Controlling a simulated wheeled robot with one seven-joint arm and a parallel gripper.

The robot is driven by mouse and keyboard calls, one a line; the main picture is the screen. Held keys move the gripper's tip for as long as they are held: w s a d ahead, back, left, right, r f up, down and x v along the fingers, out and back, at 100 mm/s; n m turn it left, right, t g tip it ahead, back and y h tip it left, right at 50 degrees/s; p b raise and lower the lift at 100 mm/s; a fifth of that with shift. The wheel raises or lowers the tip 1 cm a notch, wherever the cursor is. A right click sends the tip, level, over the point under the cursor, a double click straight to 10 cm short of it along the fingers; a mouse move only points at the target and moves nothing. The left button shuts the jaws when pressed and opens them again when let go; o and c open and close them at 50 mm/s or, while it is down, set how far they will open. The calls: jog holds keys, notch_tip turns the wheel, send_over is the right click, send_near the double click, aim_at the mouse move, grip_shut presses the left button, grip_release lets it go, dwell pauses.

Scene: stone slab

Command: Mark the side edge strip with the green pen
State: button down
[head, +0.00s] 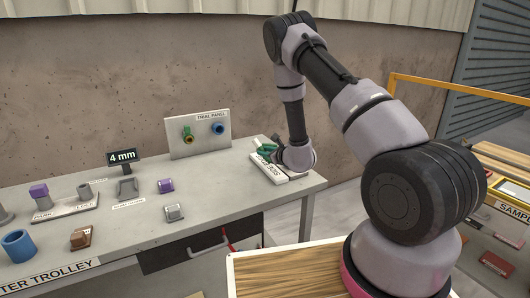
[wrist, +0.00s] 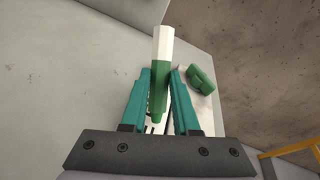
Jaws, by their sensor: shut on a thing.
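My gripper (wrist: 160,74) has teal fingers shut on a green and white pen (wrist: 161,48). The pen's white part points away from my palm and its green part lies between the fingers. In the head view my gripper (head: 264,150) is low over the right end of the table, mostly hidden by my wrist. A white labelled block (head: 267,170) lies beside it, its lettering partly hidden. A separate green piece (wrist: 201,80) sits just right of the fingers in the wrist view. I cannot make out the side edge strip for certain in either view.
The grey table (head: 215,185) holds an upright trial panel (head: 199,134), a "4 mm" sign (head: 123,157), a blue cup (head: 18,245), a brown block (head: 80,238) and purple and grey pieces. A wooden-topped surface (head: 285,272) stands in front. The table's middle right is clear.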

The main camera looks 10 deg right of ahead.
jog(key=shift+f, duration=0.55)
dwell(1.0)
jog(key=shift+w+a+r, duration=0.1)
jog(key=shift+w+a, duration=1.1)
jog(key=shift+a, duration=0.15)
dwell(2.9)
jog(key=shift+r, duration=3.5)
jog(key=s+d+m+h, duration=0.2)
jog(key=s+d+h, duration=0.1)
jog(key=d, duration=0.3)
jog(key=s+d+m+t+h, duration=0.1)
jog(key=s+d+m+h, duration=0.1)
jog(key=s+d, duration=0.3)
jog(key=shift+s+d+r+m+h, duration=0.25)
jog(key=shift+d+m+h, duration=0.2)
jog(key=shift+d, duration=0.75)
